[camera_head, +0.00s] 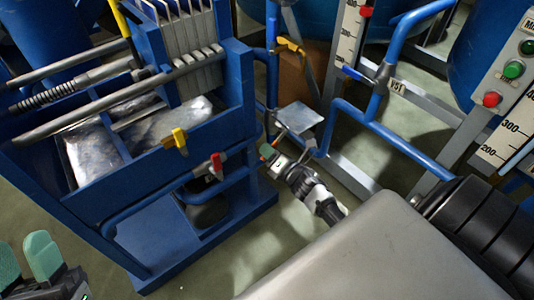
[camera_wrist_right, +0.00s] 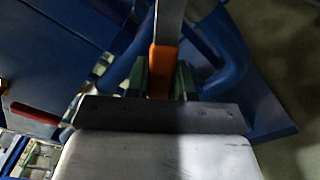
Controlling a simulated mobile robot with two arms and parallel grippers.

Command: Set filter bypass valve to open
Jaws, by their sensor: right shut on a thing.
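My right gripper (camera_head: 270,152) reaches in beside the right side of the blue filter press frame. In the right wrist view its green fingertips (camera_wrist_right: 161,80) are shut on an orange handle (camera_wrist_right: 160,62), one finger on each side. The handle joins a grey metal bar that runs up out of the picture. I cannot read a label that names this as the filter bypass valve. In the head view the gripped handle is mostly hidden by the gripper. My left gripper (camera_head: 50,262) is at the lower left, its green fingers apart, empty.
The filter press (camera_head: 235,80) carries a yellow handle (camera_head: 180,139) and a red handle (camera_head: 216,166). An orange handle (camera_head: 290,45) is on a pipe behind. Blue pipes (camera_head: 350,115) and a button panel (camera_head: 510,70) stand right. Floor (camera_head: 240,240) is clear in front.

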